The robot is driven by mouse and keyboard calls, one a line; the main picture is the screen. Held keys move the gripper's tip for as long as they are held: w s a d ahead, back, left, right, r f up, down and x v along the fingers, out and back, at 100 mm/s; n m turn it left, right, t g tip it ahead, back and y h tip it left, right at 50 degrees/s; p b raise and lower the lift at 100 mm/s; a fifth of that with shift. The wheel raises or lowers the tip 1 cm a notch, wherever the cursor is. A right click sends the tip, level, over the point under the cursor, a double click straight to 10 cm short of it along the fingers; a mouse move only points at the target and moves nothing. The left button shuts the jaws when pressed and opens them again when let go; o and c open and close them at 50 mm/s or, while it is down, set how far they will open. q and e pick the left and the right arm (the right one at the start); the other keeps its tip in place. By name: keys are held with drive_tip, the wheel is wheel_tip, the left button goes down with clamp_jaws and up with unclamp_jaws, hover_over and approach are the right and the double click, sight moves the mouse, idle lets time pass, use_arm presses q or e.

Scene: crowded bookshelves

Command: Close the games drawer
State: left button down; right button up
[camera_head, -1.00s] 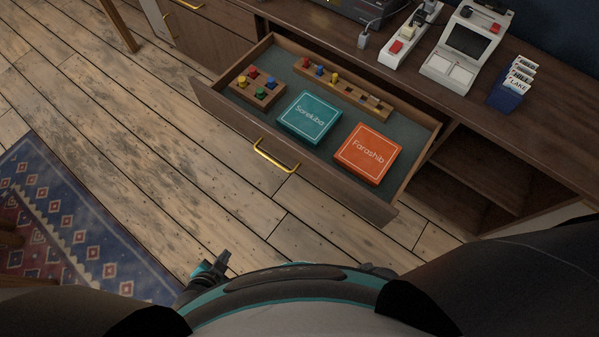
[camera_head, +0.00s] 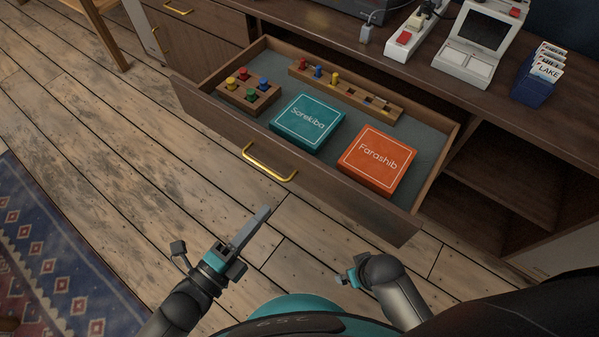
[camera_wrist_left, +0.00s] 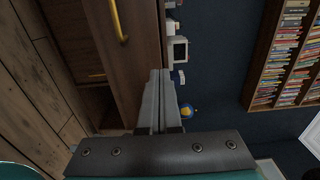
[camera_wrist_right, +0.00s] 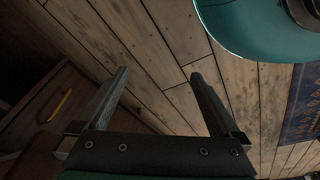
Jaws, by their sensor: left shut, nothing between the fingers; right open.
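The games drawer (camera_head: 215,135) is pulled out of the wooden cabinet. It holds a teal Sorekiba box (camera_head: 308,123), an orange Farashib box (camera_head: 377,160) and two wooden peg boards (camera_head: 345,90). Its brass handle (camera_head: 268,164) is on the front; a brass handle on a wooden front also shows in the left wrist view (camera_wrist_left: 118,20). My left gripper (camera_head: 262,215) is shut and empty, in front of the drawer and apart from it, below the handle in the picture. My right gripper (camera_wrist_right: 160,85) is open and empty over the floor; in the head view it shows only partly (camera_head: 350,276).
Open shelves (camera_head: 510,165) are right of the drawer. A patterned rug (camera_head: 50,260) lies at left. The floor before the drawer is clear.

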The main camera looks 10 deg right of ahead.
use_arm(q)
drive_tip(key=b, duration=0.3)
approach(307, 161)
drive_tip(key=x, duration=0.4)
drive_tip(key=shift+w+d, duration=0.3)
drive_tip(key=shift+x, duration=1)
use_arm(e)
drive_tip(key=w+r+t, duration=0.1)
drive_tip(key=w+r, duration=0.2)
drive_tip(key=r, duration=0.4)
drive_tip(key=shift+w+a, duration=0.25)
drive_tip(key=shift+a, duration=0.2)
